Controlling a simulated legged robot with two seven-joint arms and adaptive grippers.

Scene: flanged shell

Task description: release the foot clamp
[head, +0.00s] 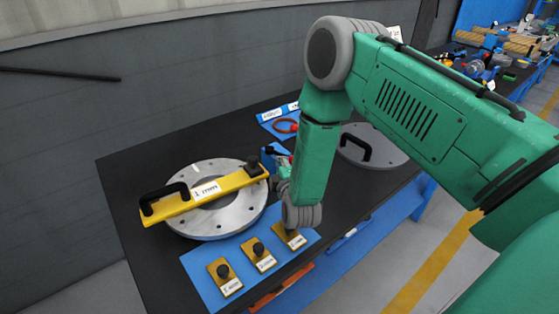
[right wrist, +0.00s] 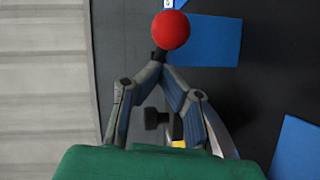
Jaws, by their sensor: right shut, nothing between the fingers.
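The foot clamp is not clearly identifiable. A red ball (right wrist: 170,30) on a short dark stem shows just beyond my fingertips in the right wrist view; it may be a lever's knob. My right gripper (right wrist: 163,62) has its fingertips together with nothing between them; I cannot tell whether they touch the stem. In the head view the right gripper (head: 270,158) is at the right end of a yellow bar (head: 208,196), partly hidden by my arm. The bar lies across a round grey flange (head: 240,213) and carries a black handle and a black knob (head: 253,166). The left gripper is not in view.
Several yellow plates with black knobs, one of them (head: 224,277), lie on a blue mat (head: 201,266) at the table's front. Another grey disc (head: 388,153) with a black handle lies right of my arm. A red ring (head: 286,125) lies on a blue mat behind.

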